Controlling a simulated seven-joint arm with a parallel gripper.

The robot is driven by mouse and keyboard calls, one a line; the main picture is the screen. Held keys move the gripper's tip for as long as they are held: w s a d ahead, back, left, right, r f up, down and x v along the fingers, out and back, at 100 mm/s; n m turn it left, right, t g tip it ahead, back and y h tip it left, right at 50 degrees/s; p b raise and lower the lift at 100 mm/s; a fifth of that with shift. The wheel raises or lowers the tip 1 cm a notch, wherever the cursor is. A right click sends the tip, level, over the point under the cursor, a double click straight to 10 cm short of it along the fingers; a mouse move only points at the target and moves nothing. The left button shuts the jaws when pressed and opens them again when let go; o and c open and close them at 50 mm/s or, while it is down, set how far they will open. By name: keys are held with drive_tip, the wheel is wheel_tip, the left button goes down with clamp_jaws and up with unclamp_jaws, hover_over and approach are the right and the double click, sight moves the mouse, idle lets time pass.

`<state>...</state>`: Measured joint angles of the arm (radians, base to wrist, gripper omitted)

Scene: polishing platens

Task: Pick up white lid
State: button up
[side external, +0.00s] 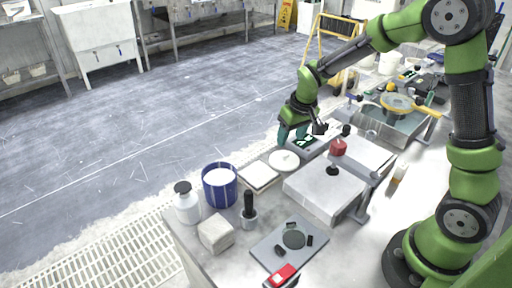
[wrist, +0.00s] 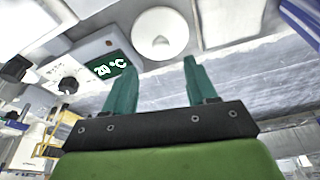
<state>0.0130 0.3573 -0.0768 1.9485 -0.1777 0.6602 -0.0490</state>
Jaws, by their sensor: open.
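The white lid (side external: 284,160) is a flat round disc on the bench. In the wrist view the lid (wrist: 174,27) is at the top centre and shows a small knob near its middle. My gripper (side external: 294,136) is above the bench, just behind the lid in the side view. Its two teal fingers (wrist: 160,65) are apart with nothing between them. In the wrist view the lid lies beyond the fingertips, clear of both. I cannot tell exactly how high the fingers are above the bench.
A device with a green 20 °C display (wrist: 116,64) stands beside the lid. A pale square plate (side external: 259,176), a blue tub with white contents (side external: 220,188) and a white bottle (side external: 187,203) stand to its left. A grey box with a black knob (side external: 322,190) is close in front.

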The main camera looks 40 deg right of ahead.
sight(285, 153)
drive_tip(key=shift+x, duration=3.55)
drive_tip(key=shift+a, duration=0.1)
clamp_jaws()
